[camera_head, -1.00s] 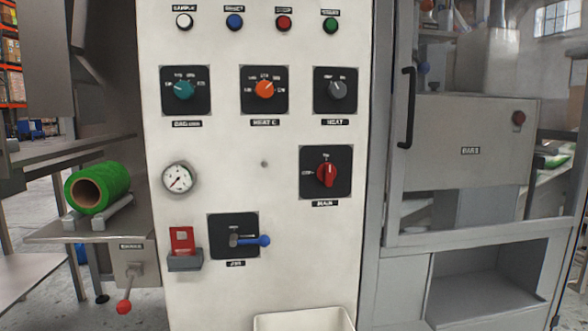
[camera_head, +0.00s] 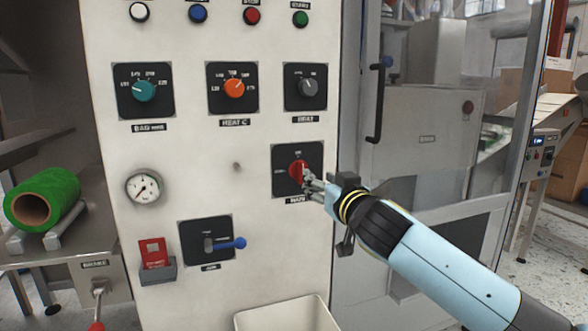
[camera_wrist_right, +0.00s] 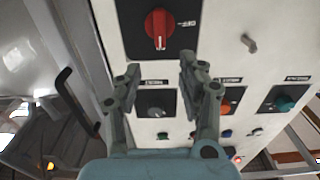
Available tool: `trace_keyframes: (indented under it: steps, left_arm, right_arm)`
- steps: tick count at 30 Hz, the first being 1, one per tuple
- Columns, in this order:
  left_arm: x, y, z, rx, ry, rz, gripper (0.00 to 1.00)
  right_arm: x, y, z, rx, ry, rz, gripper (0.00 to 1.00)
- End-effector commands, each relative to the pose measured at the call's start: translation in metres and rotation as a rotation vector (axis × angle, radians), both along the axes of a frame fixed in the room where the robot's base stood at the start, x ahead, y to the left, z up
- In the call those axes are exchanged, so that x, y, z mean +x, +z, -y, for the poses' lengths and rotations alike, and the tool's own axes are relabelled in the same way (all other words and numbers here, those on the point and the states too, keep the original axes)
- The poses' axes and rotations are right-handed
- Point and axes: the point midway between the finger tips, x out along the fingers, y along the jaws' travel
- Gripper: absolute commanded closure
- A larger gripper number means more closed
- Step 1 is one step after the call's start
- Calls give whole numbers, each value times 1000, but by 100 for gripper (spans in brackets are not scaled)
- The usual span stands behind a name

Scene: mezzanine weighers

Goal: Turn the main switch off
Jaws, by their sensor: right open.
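The main switch is a red rotary knob (camera_head: 297,170) on a black square plate (camera_head: 284,186) at the right side of the white panel. Its grip stands about upright, towards the top mark. My right gripper (camera_head: 311,182) is just in front of the plate's lower right, partly hiding the knob and its label. In the right wrist view the red knob (camera_wrist_right: 159,27) is at the top, beyond the two spread fingertips of the right gripper (camera_wrist_right: 160,74). Nothing is between the fingers, and they look apart from the knob. My left gripper is not in view.
Above the switch is a grey heat knob (camera_head: 308,87), with an orange knob (camera_head: 233,88) and a teal knob (camera_head: 144,91) to its left. A blue-handled lever (camera_head: 238,243) is lower left. A white bin (camera_head: 285,317) stands below. A cabinet handle (camera_head: 375,105) is to the right.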

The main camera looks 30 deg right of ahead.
Motion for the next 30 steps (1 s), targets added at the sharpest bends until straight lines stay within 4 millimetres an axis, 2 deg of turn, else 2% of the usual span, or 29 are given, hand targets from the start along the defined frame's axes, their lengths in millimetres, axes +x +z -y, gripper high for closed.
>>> trace_keyframes:
  steps: [9,15,26,30]
  left_arm:
    - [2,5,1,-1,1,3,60]
    - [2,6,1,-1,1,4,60]
    - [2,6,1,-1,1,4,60]
    - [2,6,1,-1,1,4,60]
  right_arm:
    - [61,0,14,2,-1,-1,60]
    - [86,-1,21,2,0,-3,60]
    - [93,-2,22,1,1,-3,60]
    - [93,-2,22,2,1,-3,75]
